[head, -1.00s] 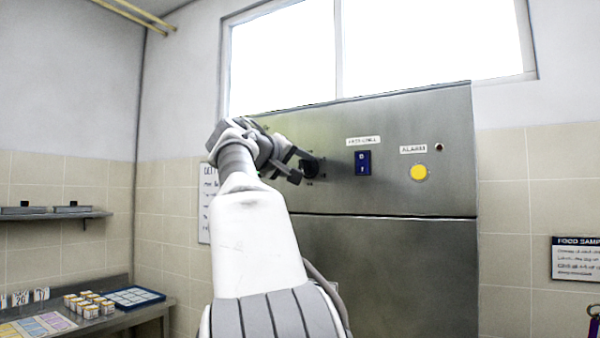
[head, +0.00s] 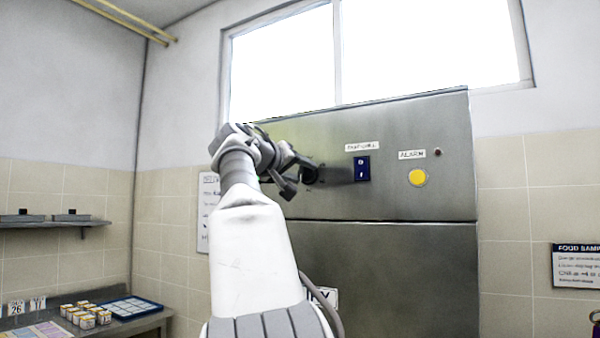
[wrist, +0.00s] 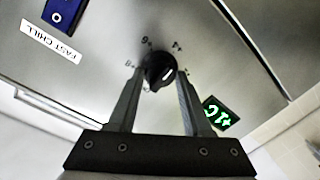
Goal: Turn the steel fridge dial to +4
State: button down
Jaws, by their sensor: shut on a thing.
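The black round fridge dial (wrist: 157,69) sits on the steel front panel in the wrist view, with a white pointer mark on its lower right part. Small printed numbers ring it; some are hidden or too blurred to read. My gripper (wrist: 160,78) is shut on the dial, one finger on each side. A green lit display (wrist: 220,113) right of the dial shows tilted characters that look like +1C. In the head view the dial (head: 309,172) is partly covered by my gripper (head: 298,180).
On the steel fridge panel (head: 400,120), a blue FAST CHILL switch (head: 362,169) and a yellow ALARM button (head: 417,177) sit right of the dial. A shelf (head: 60,222) and a counter with small jars (head: 85,314) stand at the left, clear of my arm.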

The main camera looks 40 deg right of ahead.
jog(key=shift+c, duration=1.6)
grip_release()
jog(key=shift+a, duration=0.1)
jog(key=b+v, duration=0.4)
jog(key=v, duration=1.3)
jog(key=shift+s+a, duration=0.1)
